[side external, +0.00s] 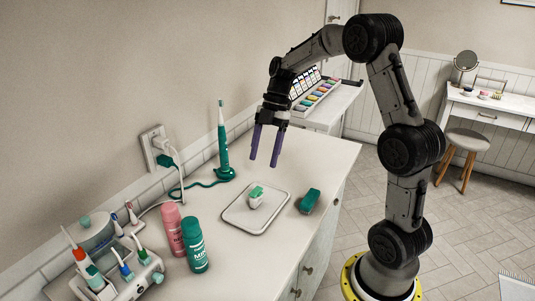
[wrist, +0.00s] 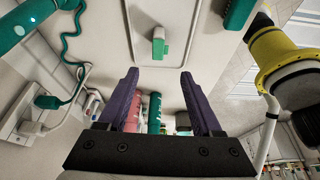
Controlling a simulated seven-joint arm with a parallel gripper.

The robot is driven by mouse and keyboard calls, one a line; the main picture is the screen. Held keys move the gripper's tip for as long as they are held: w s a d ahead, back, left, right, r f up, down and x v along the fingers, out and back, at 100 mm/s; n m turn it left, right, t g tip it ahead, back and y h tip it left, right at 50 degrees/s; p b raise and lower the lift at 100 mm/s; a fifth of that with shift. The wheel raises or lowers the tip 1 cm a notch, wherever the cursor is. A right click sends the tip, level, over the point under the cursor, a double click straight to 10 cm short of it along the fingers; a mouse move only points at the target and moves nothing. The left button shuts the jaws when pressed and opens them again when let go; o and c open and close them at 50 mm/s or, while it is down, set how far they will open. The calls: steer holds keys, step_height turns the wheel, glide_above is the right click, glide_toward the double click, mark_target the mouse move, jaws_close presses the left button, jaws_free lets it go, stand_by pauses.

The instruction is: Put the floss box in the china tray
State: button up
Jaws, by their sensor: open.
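The floss box, a small white box with a green top (side external: 256,195), rests inside the china tray, a shallow white rectangular tray with a raised rim (side external: 240,213). In the wrist view the box (wrist: 158,47) shows beyond my fingertips, within the tray's outline (wrist: 197,40). My gripper (side external: 264,161) has purple fingers pointing down. It is open and empty, above the tray and apart from the box. In the wrist view the fingers (wrist: 158,75) are spread with nothing between them.
A teal brush-like item (side external: 310,201) lies right of the tray. A pink can (side external: 172,229) and a green can (side external: 194,246) stand to its left. A green electric toothbrush (side external: 222,150) stands behind, with its cord on the counter. A toothbrush holder (side external: 120,276) is at front left.

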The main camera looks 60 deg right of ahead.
steer(key=s+a+r+m+t+h, duration=0.2)
steer(key=s+a+r+m, duration=0.1)
steer(key=s+a+m, duration=0.3)
steer(key=s+a+r+m+t+h, duration=0.2)
steer(key=s+a+m, duration=0.4)
steer(key=s+m, duration=0.5)
steer(key=shift+s+a+r+t, duration=0.35)
steer(key=shift+s+r+t, duration=0.4)
steer(key=shift+s, duration=0.85)
steer(key=shift+r, duration=0.1)
